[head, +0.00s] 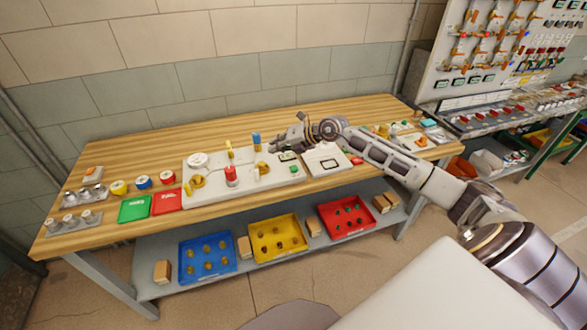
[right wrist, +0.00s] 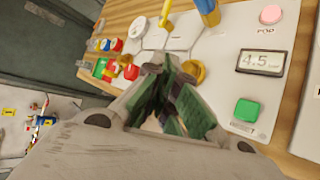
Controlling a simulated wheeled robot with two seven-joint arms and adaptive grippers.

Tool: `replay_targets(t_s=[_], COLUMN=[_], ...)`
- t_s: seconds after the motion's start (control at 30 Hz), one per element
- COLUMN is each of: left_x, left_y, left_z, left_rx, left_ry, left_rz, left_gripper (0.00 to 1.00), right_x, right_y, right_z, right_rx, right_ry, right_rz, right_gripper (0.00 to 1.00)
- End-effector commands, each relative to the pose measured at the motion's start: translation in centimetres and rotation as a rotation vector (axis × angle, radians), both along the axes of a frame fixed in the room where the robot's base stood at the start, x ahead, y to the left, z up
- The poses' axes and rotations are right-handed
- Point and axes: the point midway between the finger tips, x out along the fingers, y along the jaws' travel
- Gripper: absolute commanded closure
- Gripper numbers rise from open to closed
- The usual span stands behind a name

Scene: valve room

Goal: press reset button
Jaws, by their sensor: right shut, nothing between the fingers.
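A white panel (head: 217,196) lies on the wooden workbench. Near its right end is a small green square button (head: 294,169), larger in the right wrist view (right wrist: 247,110), beside a display (right wrist: 263,61) reading about 4.5. A round pink button (right wrist: 270,14) sits beyond the display. No label that I can read says reset, so I cannot tell which button it is. My right gripper (head: 275,148) is shut and empty over the panel. In the right wrist view its fingers (right wrist: 172,105) appear left of the green button, apart from it. My left gripper is out of view.
Yellow (head: 228,145) and blue (head: 256,138) upright posts and a red knob (head: 231,175) rise from the panel near my right gripper. A second white panel (head: 325,160) lies to the right, under my right arm. Coloured trays sit on the shelf below.

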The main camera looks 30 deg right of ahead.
Motion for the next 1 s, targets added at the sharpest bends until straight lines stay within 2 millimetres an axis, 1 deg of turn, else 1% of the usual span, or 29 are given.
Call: replay_targets(t_s=[0.03,0.2,0.3,0.4,0.53,0.87,1.0], left_x=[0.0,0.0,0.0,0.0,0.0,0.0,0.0], left_y=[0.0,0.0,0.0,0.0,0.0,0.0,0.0], left_z=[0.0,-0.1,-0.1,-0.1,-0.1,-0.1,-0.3], left_rx=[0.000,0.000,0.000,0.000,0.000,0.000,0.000], left_ry=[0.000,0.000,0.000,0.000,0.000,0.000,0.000], left_rz=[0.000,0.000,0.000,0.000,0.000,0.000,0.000], left_gripper=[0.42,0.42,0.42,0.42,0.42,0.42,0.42], right_x=[0.1,0.0,0.0,-0.1,-0.2,-0.2,-0.2], right_y=[-1.3,-5.0,-6.6,-7.6,-8.0,-8.0,-8.0], right_z=[0.1,0.2,0.3,0.4,0.4,0.4,0.1], right_rx=[-0.052,-0.192,-0.245,-0.275,-0.288,-0.288,-0.287], right_ry=[0.013,0.065,0.085,0.099,0.105,0.104,0.104], right_rz=[-0.007,-0.038,-0.055,-0.066,-0.072,-0.071,-0.071], right_gripper=[1.00,1.00,1.00,1.00,1.00,1.00,1.00])
